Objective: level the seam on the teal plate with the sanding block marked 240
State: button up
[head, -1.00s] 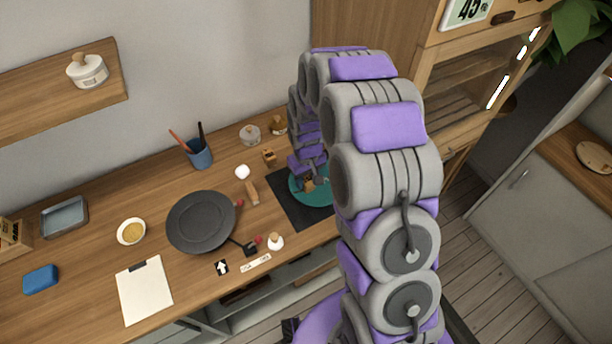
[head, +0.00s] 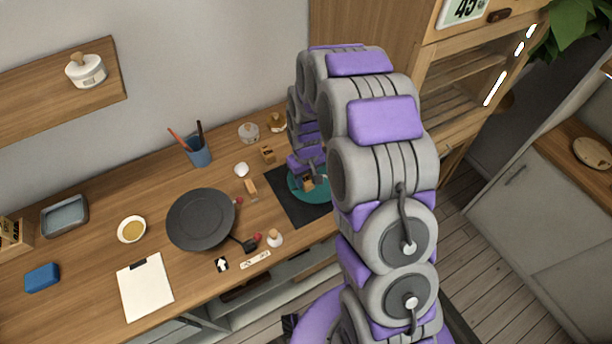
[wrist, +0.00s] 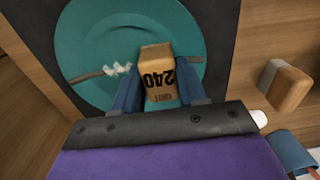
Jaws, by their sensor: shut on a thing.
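The teal plate (wrist: 85,40) lies on a dark mat and fills the upper left of the wrist view; in the head view the plate (head: 296,183) is partly hidden by my arm. A brownish seam (wrist: 95,74) crosses it, with a patch of white bits (wrist: 118,69) on it left of the block. My gripper (wrist: 157,92) is shut on the sanding block marked 240 (wrist: 158,78), a tan block with its number upside down in the wrist view. The block is over the seam line; I cannot tell whether it touches the plate.
Another wooden block (wrist: 285,88) stands right of the mat in the wrist view. The dark mat (head: 290,208) lies under the plate. A black pan (head: 200,220), a blue pen cup (head: 198,152) and a white clipboard sheet (head: 145,288) are to the left on the counter.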

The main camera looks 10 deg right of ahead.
jog(key=shift+s+d, duration=0.1)
jog(key=shift+s, duration=0.15)
jog(key=shift+w, duration=0.25)
jog(key=shift+s+p, duration=0.1)
jog(key=shift+p, duration=0.2)
jog(key=shift+s, duration=0.15)
